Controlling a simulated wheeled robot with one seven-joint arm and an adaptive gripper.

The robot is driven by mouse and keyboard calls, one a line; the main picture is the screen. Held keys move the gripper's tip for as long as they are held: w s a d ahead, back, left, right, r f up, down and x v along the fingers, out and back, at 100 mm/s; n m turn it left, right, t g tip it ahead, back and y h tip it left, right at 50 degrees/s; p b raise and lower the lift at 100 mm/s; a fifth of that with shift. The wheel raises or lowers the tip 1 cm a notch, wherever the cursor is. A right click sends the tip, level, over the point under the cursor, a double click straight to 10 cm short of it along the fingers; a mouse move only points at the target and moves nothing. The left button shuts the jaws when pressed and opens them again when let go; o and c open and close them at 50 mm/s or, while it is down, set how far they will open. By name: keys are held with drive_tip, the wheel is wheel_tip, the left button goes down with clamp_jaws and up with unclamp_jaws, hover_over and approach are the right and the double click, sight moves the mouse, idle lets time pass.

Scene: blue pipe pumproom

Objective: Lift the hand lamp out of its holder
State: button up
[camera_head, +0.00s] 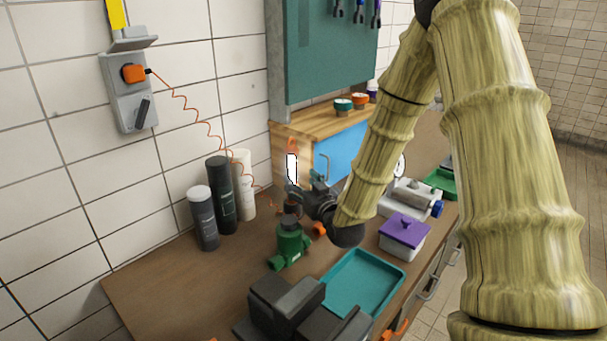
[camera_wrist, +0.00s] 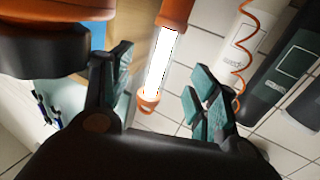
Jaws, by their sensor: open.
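The hand lamp (camera_wrist: 160,62) has a glowing white tube with orange ends. In the wrist view it runs between my open fingers, apparently touching neither; the depth between them is hard to judge. In the head view the lamp (camera_head: 291,168) stands upright at the back of the bench, beside the wooden cabinet. A dark cup at its foot looks like the holder (camera_head: 292,208), partly hidden by my gripper. My gripper (camera_wrist: 162,88) is open and empty; in the head view my gripper (camera_head: 304,196) is close to the lamp, its fingers hard to make out.
A coiled orange cord (camera_head: 196,112) runs from the wall socket (camera_head: 129,92) down towards the lamp. Several bottles (camera_head: 221,195) stand left of it. A green pump-like part (camera_head: 290,243), a teal tray (camera_head: 361,282) and a purple-lidded box (camera_head: 403,235) crowd the bench.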

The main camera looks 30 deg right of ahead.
sight(294, 152)
drive_tip(key=shift+w+d+r+p, duration=0.1)
drive_tip(key=shift+w+p, duration=0.25)
drive_tip(key=shift+w, duration=1.4)
drive_tip(key=shift+w+d+r+p, duration=0.1)
drive_tip(key=shift+w+p, duration=0.25)
drive_tip(key=shift+w, duration=1.4)
drive_tip(key=shift+c, duration=0.2)
drive_tip(key=c, duration=1.2)
drive_tip(key=shift+r+p, duration=1.85)
drive_tip(key=shift+r, duration=1.7)
drive_tip(key=shift+c, duration=0.3)
